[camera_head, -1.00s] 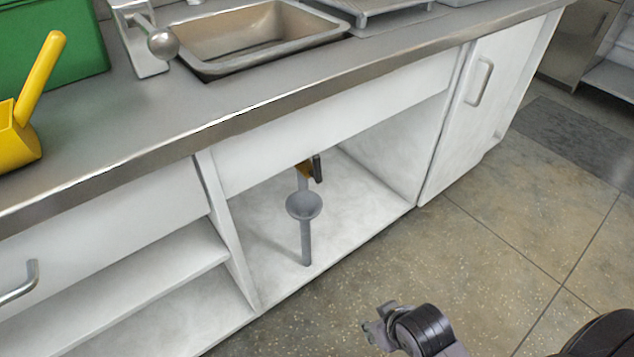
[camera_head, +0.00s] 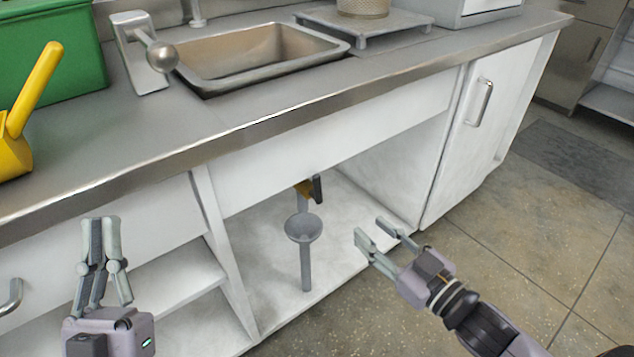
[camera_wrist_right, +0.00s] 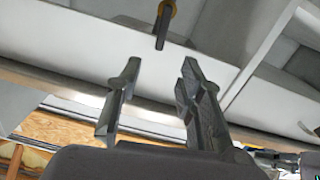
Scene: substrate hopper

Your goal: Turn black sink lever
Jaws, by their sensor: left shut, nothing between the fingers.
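The black lever (camera_head: 317,188) sits on a brass-coloured valve (camera_head: 304,189) on the grey drain pipe (camera_head: 306,265), inside the open cabinet under the sink. It points roughly downward. In the right wrist view the black lever (camera_wrist_right: 161,27) shows at the top, beyond the fingertips and apart from them. My right gripper (camera_head: 369,230) is open and empty, in front of the cabinet opening, right of and lower than the lever in the head view. Its two fingers (camera_wrist_right: 160,66) are spread in the wrist view. My left gripper (camera_head: 101,222) is shut and empty, in front of the shelves at left.
The steel counter edge (camera_head: 240,137) runs above the cabinet opening. A cabinet door (camera_head: 485,120) stands at right.

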